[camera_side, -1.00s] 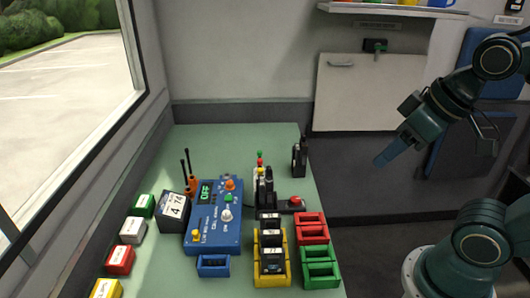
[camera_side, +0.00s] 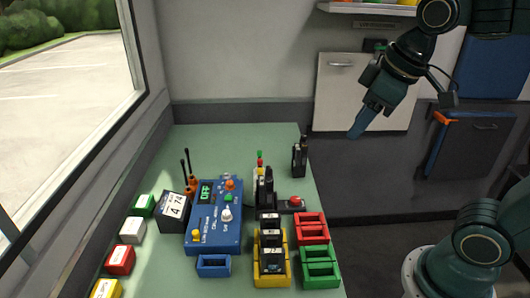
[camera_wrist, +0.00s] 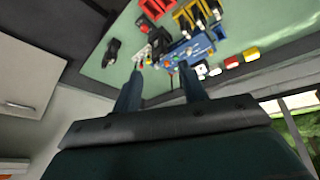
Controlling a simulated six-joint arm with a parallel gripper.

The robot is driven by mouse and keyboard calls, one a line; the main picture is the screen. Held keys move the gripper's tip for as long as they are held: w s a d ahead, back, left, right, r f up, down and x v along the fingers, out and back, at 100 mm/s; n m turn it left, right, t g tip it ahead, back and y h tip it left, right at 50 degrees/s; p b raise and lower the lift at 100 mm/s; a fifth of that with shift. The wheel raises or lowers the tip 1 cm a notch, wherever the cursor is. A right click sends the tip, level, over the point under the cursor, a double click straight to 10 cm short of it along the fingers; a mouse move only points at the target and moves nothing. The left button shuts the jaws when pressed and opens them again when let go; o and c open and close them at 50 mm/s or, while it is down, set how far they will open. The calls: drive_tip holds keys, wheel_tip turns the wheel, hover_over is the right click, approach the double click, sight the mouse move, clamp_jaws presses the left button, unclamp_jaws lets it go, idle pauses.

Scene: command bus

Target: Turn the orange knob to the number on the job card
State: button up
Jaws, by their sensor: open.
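The blue control panel (camera_side: 229,236) lies on the green table, with a dark display (camera_side: 205,192) whose green text looks like OFF. The orange knob (camera_side: 230,184) sits at its upper right, above a green button and a white knob (camera_side: 226,215). A dark box with a white card face (camera_side: 173,206) stands left of the panel; its digits look like 4 and 74. My gripper (camera_side: 358,131) is open and empty, high in the air to the right of the table. In the wrist view my two fingers (camera_wrist: 160,88) are apart, with the small panel (camera_wrist: 182,51) beyond them.
Two handheld radios (camera_side: 299,158) and (camera_side: 264,190) stand right of the panel. Yellow (camera_side: 271,279), red (camera_side: 313,241) and green (camera_side: 320,283) trays sit at the front right. Several coloured blocks (camera_side: 132,230) line the left edge. The table's back is mostly clear.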

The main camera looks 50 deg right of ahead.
drive_tip(key=w+r+n+g, duration=0.1)
drive_tip(key=w+n, duration=0.3)
drive_tip(key=w, duration=0.5)
drive_tip(key=n+g, duration=0.4)
drive_tip(key=n, duration=0.7)
hover_over(229, 182)
wheel_tip(229, 182, down, 17)
drive_tip(key=shift+s, duration=0.1)
wheel_tip(229, 182, down, 14)
drive_tip(key=shift+r, duration=0.15)
clamp_jaws()
